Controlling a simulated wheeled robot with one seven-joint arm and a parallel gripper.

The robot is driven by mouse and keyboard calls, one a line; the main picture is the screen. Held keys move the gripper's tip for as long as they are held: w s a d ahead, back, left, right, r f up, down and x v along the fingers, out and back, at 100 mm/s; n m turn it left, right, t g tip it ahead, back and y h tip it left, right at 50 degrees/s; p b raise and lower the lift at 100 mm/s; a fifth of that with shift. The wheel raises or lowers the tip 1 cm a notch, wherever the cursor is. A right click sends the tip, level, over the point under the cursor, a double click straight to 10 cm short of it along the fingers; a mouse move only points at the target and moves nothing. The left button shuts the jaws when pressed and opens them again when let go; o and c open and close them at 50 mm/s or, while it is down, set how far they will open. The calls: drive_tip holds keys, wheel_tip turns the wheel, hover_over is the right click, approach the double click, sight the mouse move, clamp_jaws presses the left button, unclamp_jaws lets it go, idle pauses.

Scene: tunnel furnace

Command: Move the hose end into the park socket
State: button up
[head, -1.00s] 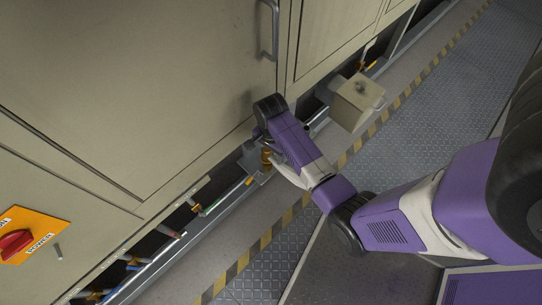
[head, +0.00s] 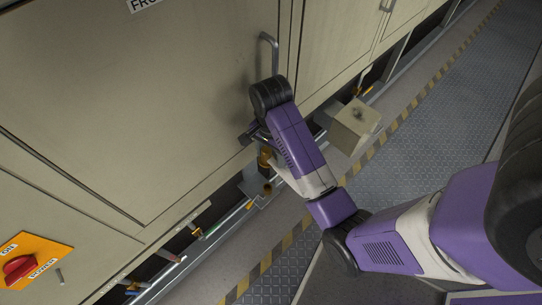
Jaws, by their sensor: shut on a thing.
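My gripper (head: 250,135) shows only in part, dark and small below the black wrist joint, close to the cabinet front. It is shut on what looks like the hose end (head: 265,157), a brass-orange piece just under it. A short brass ring-like fitting (head: 267,188) stands on a grey bracket below, apart from the held piece. I cannot tell whether this fitting is the park socket. The fingertips are mostly hidden by my arm, and the hose's run is not clear.
The beige furnace cabinet (head: 120,110) with a vertical handle (head: 275,55) stands right beside my arm. A beige box (head: 355,126) sticks out to the right. Colored pipe ends (head: 196,232) line the low gap. An orange switch plate (head: 35,262) is at lower left. The walkway is clear.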

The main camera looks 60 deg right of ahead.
sight(271, 158)
drive_tip(key=shift+r, duration=0.15)
wheel_tip(271, 158, up, 5)
drive_tip(key=p, duration=0.6)
idle(0.3)
drive_tip(key=s+a+p, duration=0.2)
drive_tip(key=s+p, duration=0.4)
drive_tip(key=s, duration=0.3)
drive_tip(key=shift+s+a, duration=0.3)
drive_tip(key=shift+a, duration=0.1)
idle(0.3)
